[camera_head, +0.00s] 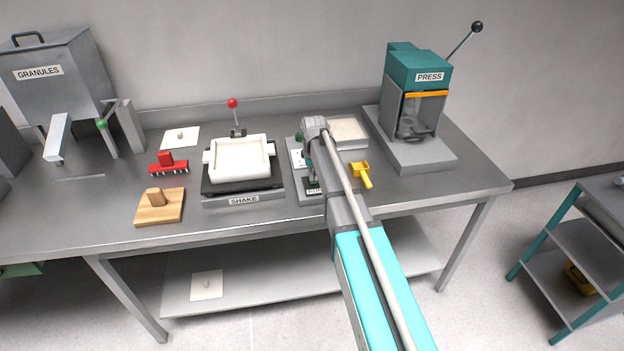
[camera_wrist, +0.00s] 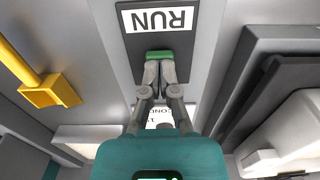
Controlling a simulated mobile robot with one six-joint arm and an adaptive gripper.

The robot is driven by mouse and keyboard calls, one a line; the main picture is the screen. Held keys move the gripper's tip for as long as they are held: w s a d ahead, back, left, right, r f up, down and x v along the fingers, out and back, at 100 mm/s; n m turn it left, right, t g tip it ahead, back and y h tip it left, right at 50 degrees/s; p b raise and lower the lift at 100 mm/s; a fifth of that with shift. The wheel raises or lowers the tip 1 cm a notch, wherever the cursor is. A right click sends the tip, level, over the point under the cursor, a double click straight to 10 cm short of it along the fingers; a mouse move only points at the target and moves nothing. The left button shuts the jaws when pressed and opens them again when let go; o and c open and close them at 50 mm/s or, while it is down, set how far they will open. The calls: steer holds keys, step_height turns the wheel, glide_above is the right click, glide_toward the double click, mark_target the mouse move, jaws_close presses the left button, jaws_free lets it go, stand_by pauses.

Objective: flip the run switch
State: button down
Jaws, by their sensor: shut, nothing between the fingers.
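The run switch (camera_wrist: 160,54) is a green rocker on a dark plate (camera_wrist: 197,52) with a white RUN label (camera_wrist: 158,19), upside down in the wrist view. My gripper (camera_wrist: 160,68) is shut and empty, its fingertips together at the near edge of the green rocker. They overlap that edge in the picture; I cannot tell if they touch it. In the head view, my arm covers part of the grey control box (camera_head: 305,198) that carries the switch, and the switch itself is hard to make out there.
The shaker (camera_head: 241,184) with its white tray stands left of the control box. A yellow scoop (camera_head: 361,173) lies close on its right, also in the wrist view (camera_wrist: 50,94). The press (camera_head: 417,95) stands at the back right. A red brush (camera_head: 168,164) lies farther left.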

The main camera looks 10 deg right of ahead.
steer(key=shift+f+b, duration=0.3)
steer(key=shift+r, duration=0.1)
stand_by(0.3)
steer(key=shift+r+p, duration=3.45)
steer(key=shift+p, duration=0.1)
steer(key=shift+s, duration=0.1)
steer(key=s, duration=2.6)
steer(key=shift+s, duration=0.3)
steer(key=shift+w+f, duration=0.1)
steer(key=shift+w, duration=0.05)
